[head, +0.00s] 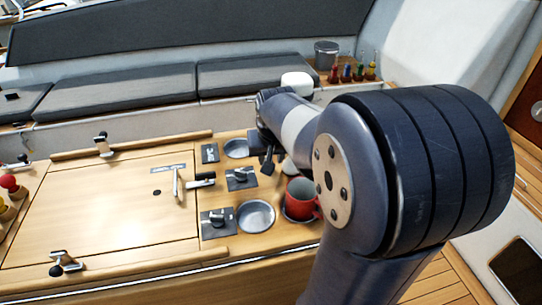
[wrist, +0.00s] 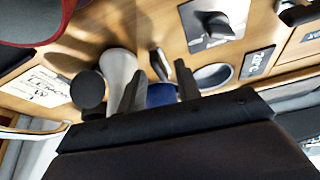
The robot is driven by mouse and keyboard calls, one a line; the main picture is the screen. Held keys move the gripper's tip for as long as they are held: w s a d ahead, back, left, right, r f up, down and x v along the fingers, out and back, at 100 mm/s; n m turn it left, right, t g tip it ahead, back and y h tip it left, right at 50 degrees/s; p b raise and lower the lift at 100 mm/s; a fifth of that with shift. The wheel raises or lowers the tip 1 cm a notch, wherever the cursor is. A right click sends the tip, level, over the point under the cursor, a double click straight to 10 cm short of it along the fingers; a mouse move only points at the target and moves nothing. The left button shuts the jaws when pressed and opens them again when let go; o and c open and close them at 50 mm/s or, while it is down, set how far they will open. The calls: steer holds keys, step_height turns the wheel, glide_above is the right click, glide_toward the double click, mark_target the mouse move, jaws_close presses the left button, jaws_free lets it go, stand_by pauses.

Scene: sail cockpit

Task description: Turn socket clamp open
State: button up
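My gripper (wrist: 158,72) is open, with its two dark fingers apart; in the head view its dark end (head: 268,162) is low over the wooden counter, left of the red mug. Between the fingers in the wrist view are a slim dark lever (wrist: 159,66) and a blue round part (wrist: 160,95), partly hidden by the gripper. I cannot tell whether these belong to the socket clamp or whether the fingers touch them. A pale rounded part (wrist: 118,68) and a black round knob (wrist: 88,90) lie just left of the fingers. My arm hides this spot in the head view.
The red mug (head: 301,199) stands close by my arm. Dark plates with knobs (head: 240,178) (head: 217,222) and a round metal recess (head: 256,216) are on the counter. A white rounded object (head: 297,83) stands behind my arm. The wooden panel (head: 100,215) at left is mostly clear.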

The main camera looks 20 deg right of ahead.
steer(key=v, duration=1)
steer(key=shift+r, duration=0.4)
steer(key=shift+s+f, duration=0.1)
steer(key=x, duration=1.1)
steer(key=shift+f, duration=0.1)
steer(key=shift+s+a+r+m, duration=0.1)
steer(key=shift+r+m, duration=0.1)
steer(key=shift+m, duration=0.3)
